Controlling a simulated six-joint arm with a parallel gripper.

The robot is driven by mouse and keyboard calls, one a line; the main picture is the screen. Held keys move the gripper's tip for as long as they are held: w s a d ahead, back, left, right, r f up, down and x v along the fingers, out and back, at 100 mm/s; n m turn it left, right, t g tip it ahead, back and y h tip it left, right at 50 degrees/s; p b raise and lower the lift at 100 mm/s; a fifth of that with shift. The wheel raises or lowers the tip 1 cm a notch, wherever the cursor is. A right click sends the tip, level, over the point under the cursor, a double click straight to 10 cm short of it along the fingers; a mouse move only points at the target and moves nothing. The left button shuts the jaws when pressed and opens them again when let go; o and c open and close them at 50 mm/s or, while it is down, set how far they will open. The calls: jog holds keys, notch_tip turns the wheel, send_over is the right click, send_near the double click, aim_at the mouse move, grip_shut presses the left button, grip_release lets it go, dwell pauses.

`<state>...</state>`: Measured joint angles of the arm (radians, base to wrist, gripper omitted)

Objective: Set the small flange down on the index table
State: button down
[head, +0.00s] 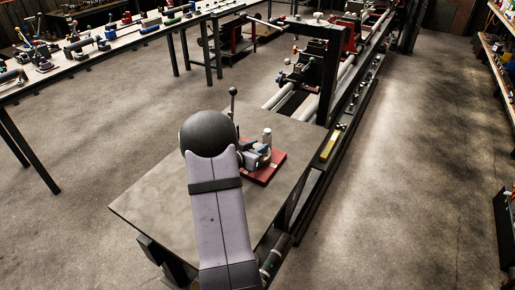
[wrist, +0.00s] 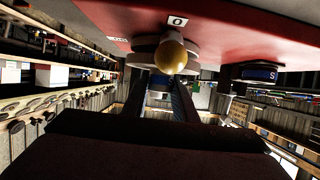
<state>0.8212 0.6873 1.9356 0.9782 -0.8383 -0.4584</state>
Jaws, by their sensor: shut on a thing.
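In the wrist view my gripper (wrist: 172,88) shows as two dark fingers below a red plate (wrist: 235,28). The fingers are shut on a grey round piece (wrist: 143,56), which I take for the small flange. A gold ball (wrist: 171,57) shows in front of it and hides part of it. The piece is close to the plate; I cannot tell whether they touch. In the head view the red plate (head: 276,168), which looks like the index table, lies on the grey table. My arm and its black ball joint hide part of the plate, and my fingers are not clear there.
On the red plate stand a light upright post (head: 267,136) and blue-grey parts. In the wrist view a blue part marked S (wrist: 262,74) is to the right. The grey table (head: 160,200) is bare at left. A black frame (head: 328,80) and the lathe rails stand behind.

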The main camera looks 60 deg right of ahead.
jog(key=shift+f, duration=0.2)
jog(key=shift+f, duration=0.2)
jog(key=c, duration=1.4)
grip_release()
jog(key=shift+c, duration=0.2)
jog(key=shift+r, duration=0.15)
jog(key=b+v, duration=0.1)
jog(key=v, duration=1.1)
